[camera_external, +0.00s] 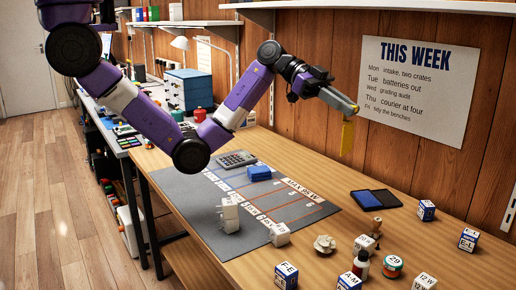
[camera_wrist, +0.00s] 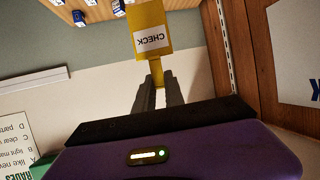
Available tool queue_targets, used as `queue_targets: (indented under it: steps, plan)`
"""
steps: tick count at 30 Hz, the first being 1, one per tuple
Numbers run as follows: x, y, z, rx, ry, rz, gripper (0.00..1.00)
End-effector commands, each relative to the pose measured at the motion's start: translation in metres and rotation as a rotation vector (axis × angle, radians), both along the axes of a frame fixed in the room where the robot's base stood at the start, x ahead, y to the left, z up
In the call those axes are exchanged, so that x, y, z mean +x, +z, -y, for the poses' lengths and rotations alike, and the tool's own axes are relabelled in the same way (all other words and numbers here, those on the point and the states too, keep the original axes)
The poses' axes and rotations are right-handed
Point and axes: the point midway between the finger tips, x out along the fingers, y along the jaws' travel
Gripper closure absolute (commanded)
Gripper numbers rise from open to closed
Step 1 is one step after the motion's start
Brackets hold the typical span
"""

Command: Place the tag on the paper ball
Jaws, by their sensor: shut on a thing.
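My gripper (camera_external: 350,107) is shut on a yellow tag (camera_external: 347,138) and holds it well above the bench, with the tag hanging down. In the wrist view the tag (camera_wrist: 150,38) sticks out beyond the fingertips (camera_wrist: 157,82), and its white label reads CHECK. The paper ball (camera_external: 324,244) is a crumpled off-white lump on the bench, below and a little left of the tag in the outside view. The tag and the ball are far apart. I cannot make out the ball in the wrist view.
Several lettered boxes (camera_external: 284,275), a round tin (camera_external: 392,266) and a small bottle (camera_external: 361,263) stand near the ball. A grey mat (camera_external: 190,205) with a calculator (camera_external: 236,159) lies to the left. A dark open pad (camera_external: 376,199) lies behind. The wooden wall with its notice (camera_external: 413,90) bounds the back.

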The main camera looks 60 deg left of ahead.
Motion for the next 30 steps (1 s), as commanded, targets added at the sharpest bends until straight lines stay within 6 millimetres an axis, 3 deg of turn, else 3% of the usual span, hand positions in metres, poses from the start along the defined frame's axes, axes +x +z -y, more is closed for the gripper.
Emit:
queue_targets:
  steps: [1,5,11,30]
  plan:
    - [-0.015,0.001,0.014,0.000,-0.045,0.001,1.00]
    - [-0.048,0.004,0.034,0.000,-0.140,0.000,1.00]
    - [-0.074,0.001,0.034,0.000,-0.224,-0.002,1.00]
    - [-0.076,-0.137,0.033,0.001,-0.229,-0.006,1.00]
